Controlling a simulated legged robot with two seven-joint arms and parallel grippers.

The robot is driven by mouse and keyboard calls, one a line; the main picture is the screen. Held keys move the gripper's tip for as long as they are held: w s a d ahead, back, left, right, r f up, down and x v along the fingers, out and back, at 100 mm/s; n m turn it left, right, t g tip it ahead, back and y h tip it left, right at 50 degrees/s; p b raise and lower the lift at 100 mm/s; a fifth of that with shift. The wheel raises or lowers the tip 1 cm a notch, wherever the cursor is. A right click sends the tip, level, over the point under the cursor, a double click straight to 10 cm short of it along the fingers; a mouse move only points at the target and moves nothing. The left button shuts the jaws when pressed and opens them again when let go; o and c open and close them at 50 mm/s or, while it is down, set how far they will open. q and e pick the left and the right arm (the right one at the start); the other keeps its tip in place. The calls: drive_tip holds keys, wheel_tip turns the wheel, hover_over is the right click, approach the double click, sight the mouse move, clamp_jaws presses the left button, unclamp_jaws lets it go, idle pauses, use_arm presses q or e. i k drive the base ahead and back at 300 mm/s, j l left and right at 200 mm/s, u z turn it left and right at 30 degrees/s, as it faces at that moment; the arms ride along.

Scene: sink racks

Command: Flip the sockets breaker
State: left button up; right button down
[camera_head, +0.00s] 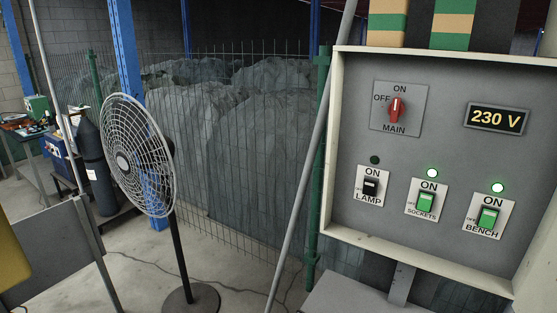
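The electrical panel (340,150) is an open light-framed box with a grey face at the right of the head view. The sockets breaker (426,202) is a green rocker in the lower middle of the panel, with a lit green lamp above it. To its left is the lamp breaker (370,187), dark, under an unlit lamp. To its right is the bench breaker (487,217), green, under a lit lamp. The red main switch (396,109) is above, its handle upright toward ON. Neither of my grippers is in view.
A "230 V" display (496,118) is at the panel's upper right. A standing fan (140,155) is left of centre, before a wire mesh fence (265,170). A slanted grey pole (309,160) passes just left of the panel. Concrete floor shows around the fan.

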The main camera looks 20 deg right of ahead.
sight(424, 204)
drive_tip(key=z, duration=1.4)
